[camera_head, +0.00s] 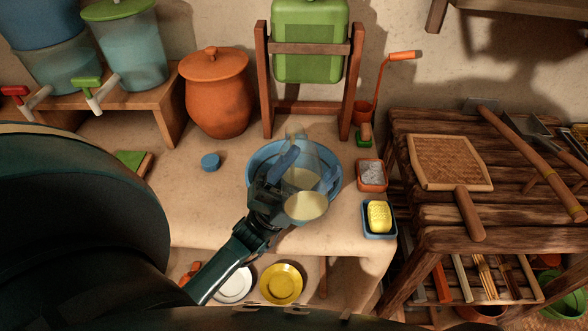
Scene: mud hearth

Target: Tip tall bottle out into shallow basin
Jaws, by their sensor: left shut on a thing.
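The tall bottle (311,165) is clear and see-through, with a pale yellowish patch at its wide near end. My left gripper (298,176) is shut around its body and holds it above the shallow basin. The bottle's narrow neck points away toward the back wall, so it looks tilted. The shallow basin (257,157) is blue and round and sits on the clay counter, partly hidden by the gripper and bottle. I cannot tell whether anything is flowing from the bottle or lies in the basin. My right gripper is not in view.
A small blue cap (210,162) lies left of the basin. A clay pot (219,95) and a wooden stand with a green can (309,40) stand behind. Right are an orange dish (371,175) and a blue soap dish (379,235). The counter's left front (200,215) is clear.

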